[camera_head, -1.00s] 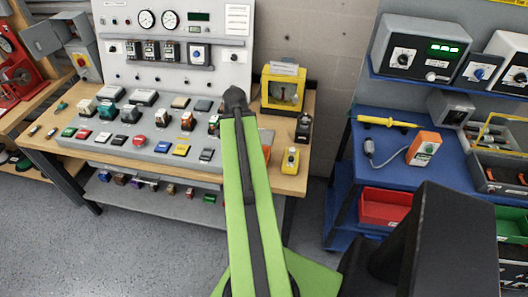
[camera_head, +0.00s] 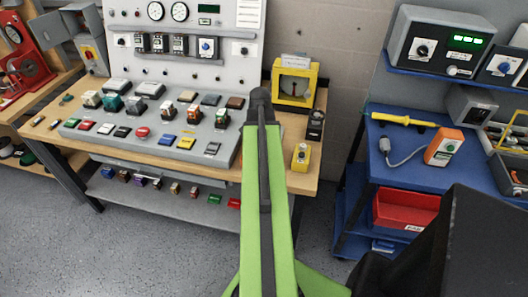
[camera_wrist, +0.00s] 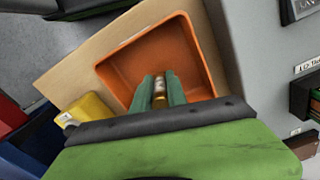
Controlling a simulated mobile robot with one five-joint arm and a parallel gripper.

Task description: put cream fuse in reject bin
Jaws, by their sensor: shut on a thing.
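In the wrist view my gripper (camera_wrist: 161,88) is shut on a small cylinder, the fuse (camera_wrist: 160,92), which looks gold-brown with a paler end. The two green fingers press it from either side. Fuse and fingertips show over the orange square bin (camera_wrist: 120,62), near its lower edge in the picture; the height above its floor is hard to judge. The part of the bin under the gripper is hidden. In the head view my arm hides the gripper, the fuse and most of this bin. No reject label on it is readable.
A yellow button box (camera_head: 301,157) stands close by at the bench's right end, with a yellow-framed meter (camera_head: 294,84) behind. The sloped grey rack (camera_head: 150,135) of parts lies left of my arm. A red bin (camera_head: 405,210) sits under the blue bench (camera_head: 400,160).

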